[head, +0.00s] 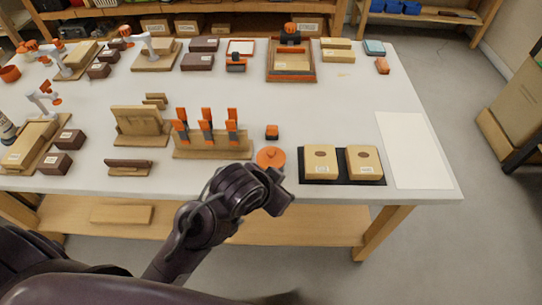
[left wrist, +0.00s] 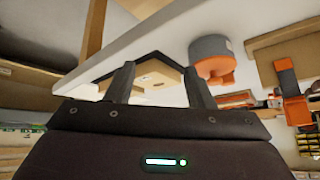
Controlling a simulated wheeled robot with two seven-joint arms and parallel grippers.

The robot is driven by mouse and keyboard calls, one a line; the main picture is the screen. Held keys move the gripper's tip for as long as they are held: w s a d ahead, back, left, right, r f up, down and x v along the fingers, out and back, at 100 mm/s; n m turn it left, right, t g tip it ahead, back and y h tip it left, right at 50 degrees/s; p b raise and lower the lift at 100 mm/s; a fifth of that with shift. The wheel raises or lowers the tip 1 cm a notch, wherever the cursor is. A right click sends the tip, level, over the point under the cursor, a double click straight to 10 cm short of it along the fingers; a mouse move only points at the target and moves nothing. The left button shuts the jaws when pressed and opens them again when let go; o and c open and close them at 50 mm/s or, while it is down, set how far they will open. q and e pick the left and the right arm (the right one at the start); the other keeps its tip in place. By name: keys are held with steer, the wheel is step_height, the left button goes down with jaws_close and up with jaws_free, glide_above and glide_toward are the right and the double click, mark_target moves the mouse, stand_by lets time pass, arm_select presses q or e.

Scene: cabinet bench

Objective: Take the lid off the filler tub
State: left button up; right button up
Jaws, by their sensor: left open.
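The filler tub shows in the left wrist view as a grey round body (left wrist: 208,46) with an orange lid (left wrist: 217,68) on it; this view is tilted and nearly upside down. In the head view the round orange lid (head: 270,156) is near the front edge of the table, and the tub's body is mostly hidden. My left gripper (head: 282,184) is just in front of the tub, at the table's front edge. Its two fingers (left wrist: 160,78) are apart with nothing between them, and the tub is beyond one finger. My right gripper is not in view.
A black tray (head: 342,182) with two tan boxes lies right of the tub. A wooden rack (head: 212,152) with orange-handled clamps stands to the left, and a small orange-and-black item (head: 272,132) lies behind. A bare white sheet (head: 412,150) covers the table's right end.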

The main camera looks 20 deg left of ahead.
arm_select(q)
steer(key=w+d+r+m+t+h, duration=0.1)
steer(key=w+d+r+m+h, duration=0.2)
steer(key=d, duration=0.4)
steer(key=w+d+r+m+t+h, duration=0.1)
steer(key=d+r+m+h, duration=0.1)
steer(key=d+r+m, duration=0.35)
steer(key=s+d+r+m+g+h, duration=0.1)
steer(key=d+m, duration=0.1)
steer(key=d, duration=0.3)
steer(key=s+d+r+m+h, duration=0.1)
steer(key=d+m+h, duration=0.1)
steer(key=d, duration=0.3)
steer(key=m+g+y, duration=0.6)
steer(key=g+y, duration=0.2)
steer(key=y, duration=0.2)
glide_above(271, 151)
steer(key=f, duration=0.2)
steer(key=s+f, duration=0.1)
steer(key=f, duration=0.1)
steer(key=shift+a+f, duration=0.1)
steer(key=shift+w+a+f, duration=0.1)
steer(key=shift+f, duration=0.15)
steer(key=f, duration=0.2)
steer(key=f+p, duration=0.1)
steer(key=f, duration=0.4)
steer(key=shift+w+p, duration=0.35)
steer(key=shift+w, duration=0.05)
steer(key=shift+c, duration=0.5)
